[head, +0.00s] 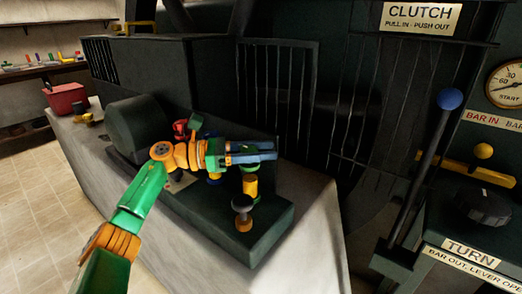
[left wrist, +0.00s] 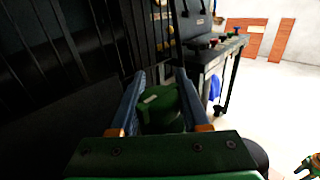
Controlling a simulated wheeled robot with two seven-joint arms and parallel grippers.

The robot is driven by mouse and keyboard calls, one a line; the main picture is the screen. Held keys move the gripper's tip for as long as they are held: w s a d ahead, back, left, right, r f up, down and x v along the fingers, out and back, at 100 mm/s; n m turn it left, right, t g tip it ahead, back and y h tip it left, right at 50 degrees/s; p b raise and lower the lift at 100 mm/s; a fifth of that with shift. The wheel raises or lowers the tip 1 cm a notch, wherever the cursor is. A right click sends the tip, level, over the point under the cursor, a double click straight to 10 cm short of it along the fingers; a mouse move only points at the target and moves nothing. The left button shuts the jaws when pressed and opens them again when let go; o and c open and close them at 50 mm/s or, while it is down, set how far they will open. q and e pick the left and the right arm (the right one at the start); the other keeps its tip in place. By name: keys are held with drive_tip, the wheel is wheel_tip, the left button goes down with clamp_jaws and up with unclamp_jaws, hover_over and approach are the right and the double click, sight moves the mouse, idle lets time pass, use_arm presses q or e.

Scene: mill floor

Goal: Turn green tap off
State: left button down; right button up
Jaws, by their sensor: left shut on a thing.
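My left gripper (head: 262,151) reaches in from the left over the dark block on the bench, its blue fingers pointing right. In the left wrist view a green block-like tap handle (left wrist: 160,106) with a pale mark on top sits between the two blue fingers (left wrist: 160,98). The gripper is shut on this handle. In the head view the gripper largely hides the handle.
A red part (head: 180,129) stands just behind my left wrist. A grey-topped knob (head: 242,204) stands in front of the gripper. A barred guard (head: 278,90) rises behind. A long blue-knobbed lever (head: 428,150) stands right, and a red bin (head: 66,98) sits far left.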

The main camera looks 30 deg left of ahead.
use_arm(q)
drive_tip(key=shift+d+f, duration=0.1)
drive_tip(key=shift+f, duration=0.1)
drive_tip(key=shift+c, duration=1.9)
unclamp_jaws()
drive_tip(key=shift+w, duration=0.1)
drive_tip(key=b+v, duration=0.2)
drive_tip(key=v, duration=0.5)
